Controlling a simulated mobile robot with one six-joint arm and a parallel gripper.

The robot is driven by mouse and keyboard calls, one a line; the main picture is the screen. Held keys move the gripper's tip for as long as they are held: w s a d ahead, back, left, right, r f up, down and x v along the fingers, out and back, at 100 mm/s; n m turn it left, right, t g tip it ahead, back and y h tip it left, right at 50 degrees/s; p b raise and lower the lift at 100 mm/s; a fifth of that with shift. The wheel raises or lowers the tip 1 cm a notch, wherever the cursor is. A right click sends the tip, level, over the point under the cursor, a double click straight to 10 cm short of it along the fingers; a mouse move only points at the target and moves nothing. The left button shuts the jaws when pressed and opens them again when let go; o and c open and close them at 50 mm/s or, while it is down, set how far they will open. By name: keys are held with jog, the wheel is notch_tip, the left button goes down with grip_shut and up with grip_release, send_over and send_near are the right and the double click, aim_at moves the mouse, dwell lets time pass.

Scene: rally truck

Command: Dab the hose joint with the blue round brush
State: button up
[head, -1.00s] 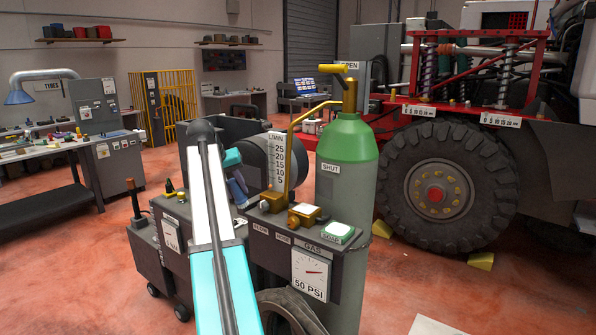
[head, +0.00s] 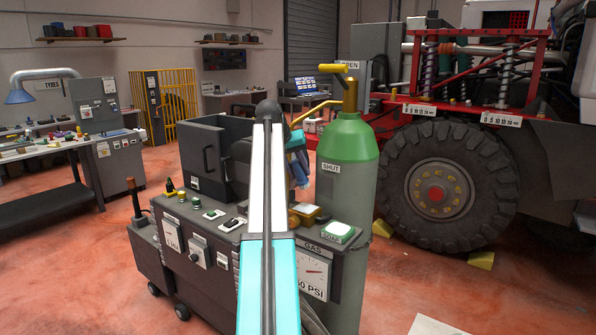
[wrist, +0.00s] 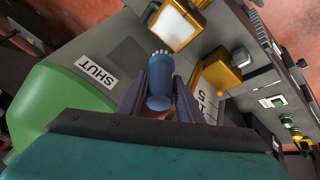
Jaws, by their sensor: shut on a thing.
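The blue round brush (wrist: 158,88) is held between the fingers of my gripper (wrist: 167,80) in the wrist view. Its pale bristle tips point away from my gripper, toward the cart top, and appear apart from it. In the head view my gripper (head: 299,172) is mostly hidden behind my arm, above the cart beside the green cylinder. A brass fitting (wrist: 222,70) stands on the cart to the right of the brush; I cannot tell for sure whether it is the hose joint. A pad with a white face (wrist: 178,25) lies just beyond the bristles.
The green gas cylinder (head: 348,190) stands close on the right of my gripper. The cart (head: 200,235) carries switches, knobs, a gauge and a SOAP pad (head: 338,232). A dark open-topped box (head: 212,160) stands at its back. A big truck wheel (head: 440,185) is behind.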

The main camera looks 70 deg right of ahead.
aim_at(305, 186)
jog(key=shift+a, duration=0.1)
jog(key=shift+f, duration=2)
jog(key=shift+s, duration=0.15)
jog(key=shift+s+d+f, duration=0.55)
jog(key=shift+s+d, duration=0.05)
jog(key=shift+s, duration=0.05)
jog(key=shift+f+b, duration=0.3)
jog(key=shift+f, duration=0.3)
jog(key=shift+s+a+r+p, duration=0.1)
jog(key=shift+s+p, duration=0.2)
jog(key=shift+s, duration=0.15)
dwell(0.3)
jog(key=shift+w, duration=0.2)
dwell(0.3)
